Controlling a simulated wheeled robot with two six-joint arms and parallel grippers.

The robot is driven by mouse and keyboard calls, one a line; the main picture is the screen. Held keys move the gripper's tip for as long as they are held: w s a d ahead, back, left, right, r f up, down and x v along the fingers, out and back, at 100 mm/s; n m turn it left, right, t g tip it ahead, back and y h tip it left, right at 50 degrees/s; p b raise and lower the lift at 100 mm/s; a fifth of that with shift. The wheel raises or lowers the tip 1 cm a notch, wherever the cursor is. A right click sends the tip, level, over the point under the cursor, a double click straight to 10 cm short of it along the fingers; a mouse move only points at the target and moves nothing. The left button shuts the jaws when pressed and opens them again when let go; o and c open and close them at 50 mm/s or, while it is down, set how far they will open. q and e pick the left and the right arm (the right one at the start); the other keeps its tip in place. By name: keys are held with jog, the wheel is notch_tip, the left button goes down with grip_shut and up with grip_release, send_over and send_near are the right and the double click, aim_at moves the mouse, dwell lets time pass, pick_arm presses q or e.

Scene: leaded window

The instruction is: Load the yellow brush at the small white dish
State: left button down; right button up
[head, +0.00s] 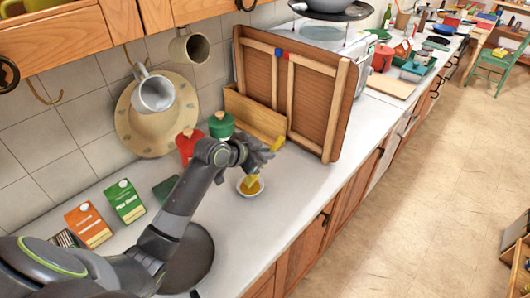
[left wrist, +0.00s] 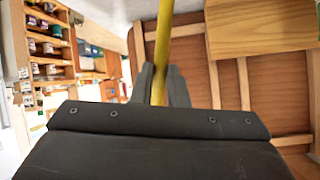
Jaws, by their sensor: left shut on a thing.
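My left gripper (head: 262,157) is shut on the yellow brush (head: 277,144), above the counter in the head view. The brush is tilted, one end up to the right and its lower part down toward the dish. In the left wrist view the yellow handle (left wrist: 165,35) runs up between the two fingers. The small white dish (head: 258,191) stands on the counter right below the gripper. Yellow shows over its middle; I cannot tell whether the brush touches it. My right gripper is not in view.
A wooden-framed panel (head: 312,95) leans upright behind the dish, with a wooden box (head: 250,112) beside it. A green canister (head: 221,124) and a red canister (head: 186,143) stand close behind my arm. The counter right of the dish is clear.

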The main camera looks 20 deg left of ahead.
pick_arm(q)
jog(key=shift+f+b, duration=0.35)
jog(key=shift+f, duration=0.15)
dwell(0.6)
dwell(1.2)
notch_tip(320, 180, up, 7)
jog(key=p, duration=0.7)
dwell(0.4)
